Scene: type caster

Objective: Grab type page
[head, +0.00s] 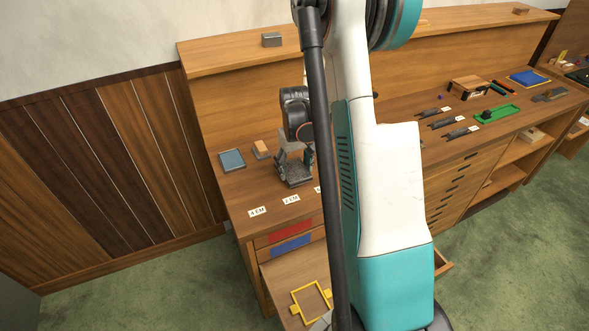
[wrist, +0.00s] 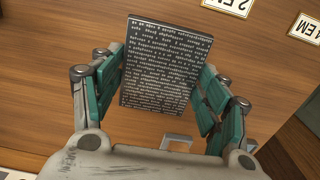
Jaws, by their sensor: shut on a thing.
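The type page (wrist: 167,66) is a dark grey rectangular plate covered in rows of small pale lettering. In the wrist view it stands between the two teal fingers of my gripper (wrist: 160,72), which are closed on its left and right edges. In the head view my gripper (head: 294,160) is over the left part of the wooden workbench (head: 235,187), behind the label cards. The page cannot be told apart clearly there, and my arm hides part of the bench.
Label cards (head: 257,212) lie along the bench's front edge. A blue-grey tray (head: 231,160) and a small wooden block (head: 261,149) lie left of my gripper. A yellow frame (head: 311,302) lies lower down in front. A green tray (head: 497,114) and tools sit on the right.

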